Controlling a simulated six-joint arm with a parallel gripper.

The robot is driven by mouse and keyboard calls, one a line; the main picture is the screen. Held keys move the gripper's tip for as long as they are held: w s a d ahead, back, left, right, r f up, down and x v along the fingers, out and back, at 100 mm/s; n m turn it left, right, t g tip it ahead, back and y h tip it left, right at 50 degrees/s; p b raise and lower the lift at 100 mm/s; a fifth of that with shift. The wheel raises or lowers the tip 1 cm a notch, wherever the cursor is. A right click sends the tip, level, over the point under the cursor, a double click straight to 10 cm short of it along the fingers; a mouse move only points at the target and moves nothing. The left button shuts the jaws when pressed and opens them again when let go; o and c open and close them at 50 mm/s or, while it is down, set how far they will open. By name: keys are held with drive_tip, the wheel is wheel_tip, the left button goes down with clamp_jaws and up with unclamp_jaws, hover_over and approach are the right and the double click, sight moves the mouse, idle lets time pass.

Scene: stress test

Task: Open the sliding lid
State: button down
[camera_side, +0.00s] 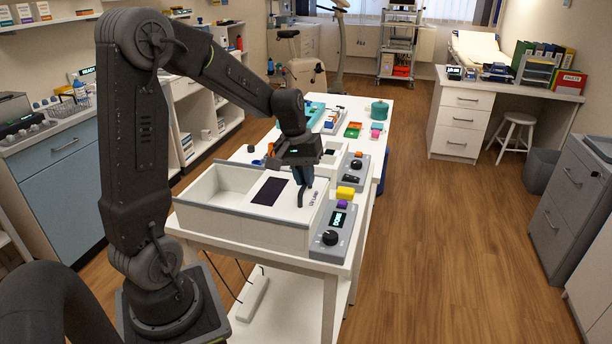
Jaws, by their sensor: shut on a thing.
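A white open-topped box (238,226) with grey rims stands at the near end of the white table. Its sliding lid (286,211) is pale, with a dark rectangular panel (269,191), and covers the right part of the box. The left part is uncovered, and I see its empty white interior. My gripper (304,179) is over the right side of the lid, pointing down. It is shut on the lid's dark upright handle (300,198). The fingers hide the upper part of the handle.
A grey control unit (334,222) with a lit display and black knob adjoins the box's right end. A second control unit (356,167), small coloured trays and a teal pot (379,110) stand farther back.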

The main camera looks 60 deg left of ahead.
hover_over(260, 187)
drive_tip(key=shift+s+a, duration=0.3)
drive_tip(key=shift+a, duration=0.15)
drive_tip(key=c, duration=1.2)
unclamp_jaws()
drive_tip(key=shift+o, duration=0.2)
wheel_tip(260, 187, up, 14)
drive_tip(key=s+a, duration=0.1)
drive_tip(key=s, duration=0.1)
drive_tip(key=shift+a+f, duration=0.2)
drive_tip(key=shift+a, duration=0.2)
